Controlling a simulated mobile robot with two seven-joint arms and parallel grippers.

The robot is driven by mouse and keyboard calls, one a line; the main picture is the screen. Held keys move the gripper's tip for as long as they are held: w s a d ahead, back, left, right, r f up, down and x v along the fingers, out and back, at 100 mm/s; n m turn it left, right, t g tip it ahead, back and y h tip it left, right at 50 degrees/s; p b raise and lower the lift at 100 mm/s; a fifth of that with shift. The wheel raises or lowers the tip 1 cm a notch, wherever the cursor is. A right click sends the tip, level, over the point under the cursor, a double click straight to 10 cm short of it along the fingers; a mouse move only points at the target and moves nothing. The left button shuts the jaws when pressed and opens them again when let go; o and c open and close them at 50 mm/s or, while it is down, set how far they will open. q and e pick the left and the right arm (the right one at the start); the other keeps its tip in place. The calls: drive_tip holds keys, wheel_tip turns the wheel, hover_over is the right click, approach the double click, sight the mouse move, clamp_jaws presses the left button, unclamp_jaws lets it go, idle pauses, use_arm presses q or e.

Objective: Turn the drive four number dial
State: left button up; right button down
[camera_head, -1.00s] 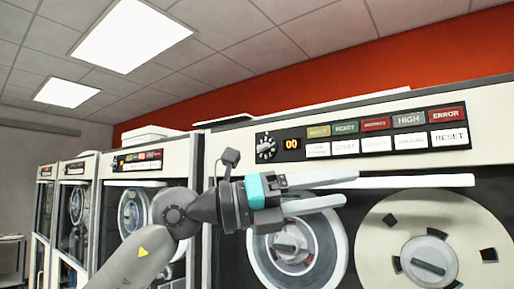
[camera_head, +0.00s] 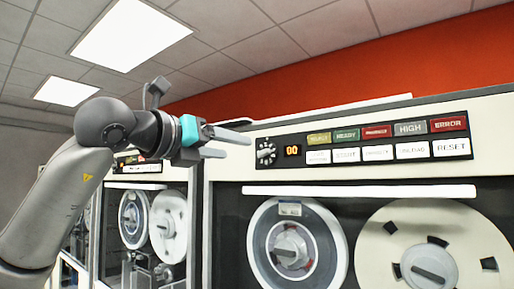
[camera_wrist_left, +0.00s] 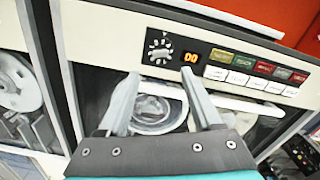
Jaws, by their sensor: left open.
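The number dial (camera_head: 266,152) is a small round knob with white marks on a black panel, at the left end of the nearest tape drive's control strip. An orange display (camera_head: 292,150) beside it reads 00. My left gripper (camera_head: 238,144) is open and empty, to the left of the dial, with its fingers pointing right toward it. In the left wrist view the dial (camera_wrist_left: 159,48) lies beyond and between the fingertips (camera_wrist_left: 157,76), apart from them. My right gripper is not in view.
Coloured and white buttons (camera_head: 376,142) line the panel right of the display. A white bar (camera_head: 360,190) juts out below the panel. Two tape reels, one smaller (camera_head: 258,240) and one larger (camera_head: 385,255), sit under it. Other drives (camera_head: 150,215) stand to the left.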

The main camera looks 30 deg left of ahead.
sight(261, 153)
use_arm(q)
drive_tip(key=w, duration=0.2)
drive_tip(key=w+p, duration=0.1)
drive_tip(key=w, duration=0.2)
drive_tip(key=w+p, duration=0.1)
drive_tip(key=w, duration=0.2)
drive_tip(key=shift+d+r, duration=0.1)
drive_tip(key=shift+d, duration=0.25)
drive_tip(key=shift+w+p, duration=0.4)
drive_tip(key=shift+w, duration=0.25)
drive_tip(key=shift+c, duration=0.3)
clamp_jaws()
